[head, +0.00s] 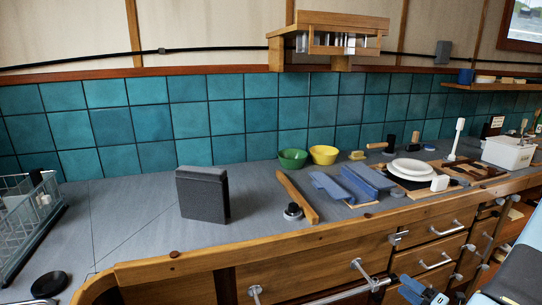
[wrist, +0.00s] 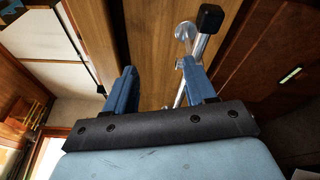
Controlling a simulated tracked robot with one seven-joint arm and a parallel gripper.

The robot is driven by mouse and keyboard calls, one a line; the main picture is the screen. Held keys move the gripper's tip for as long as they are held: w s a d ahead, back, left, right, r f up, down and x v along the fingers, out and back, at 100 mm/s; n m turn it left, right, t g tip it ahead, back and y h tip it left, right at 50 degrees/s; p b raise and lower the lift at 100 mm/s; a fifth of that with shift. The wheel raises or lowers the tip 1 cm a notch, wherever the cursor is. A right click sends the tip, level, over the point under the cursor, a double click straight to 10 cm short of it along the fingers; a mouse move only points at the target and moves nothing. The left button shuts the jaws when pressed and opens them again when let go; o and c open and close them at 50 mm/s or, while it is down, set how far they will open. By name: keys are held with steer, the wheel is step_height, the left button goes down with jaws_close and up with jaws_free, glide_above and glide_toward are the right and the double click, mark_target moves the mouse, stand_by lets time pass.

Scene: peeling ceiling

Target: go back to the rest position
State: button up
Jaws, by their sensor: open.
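My gripper (wrist: 158,70) is open in the wrist view. Its two blue fingers stand apart with nothing held between them. Beyond them is wooden furniture, and a metal bar with a black end (wrist: 210,18) shows behind the right finger. In the head view part of my gripper (head: 420,291) shows low at the right, in front of the drawer fronts and below the counter edge. Its fingertips are small there and partly cut off by the frame.
The grey counter (head: 130,215) carries a dark block (head: 203,195), green bowl (head: 292,159), yellow bowl (head: 323,154), rolling pin (head: 297,196) and white plates (head: 413,168). A wire rack (head: 35,225) stands left. Drawer handles (head: 445,228) stick out near my gripper.

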steer(key=s+a+r+n+g+y, duration=0.1)
steer(key=a+r+n+g, duration=0.65)
steer(key=r+n, duration=0.35)
steer(key=s+a+r+n+g+y, duration=0.1)
steer(key=s+a+r+n+g, duration=0.1)
steer(key=a+r+n+g, duration=0.9)
steer(key=s+r+n+t+h, duration=0.4)
steer(key=s+r+n+h, duration=0.1)
steer(key=r+n, duration=0.4)
steer(key=s+a+r+n+t+h, duration=0.1)
steer(key=s+r+n+t+h, duration=0.3)
steer(key=n, duration=0.9)
step_height(320, 180, up, 5)
steer(key=shift+s+f+n+t+h, duration=0.15)
steer(key=shift+s+n+t+h, duration=0.25)
steer(key=shift+s+h, duration=0.65)
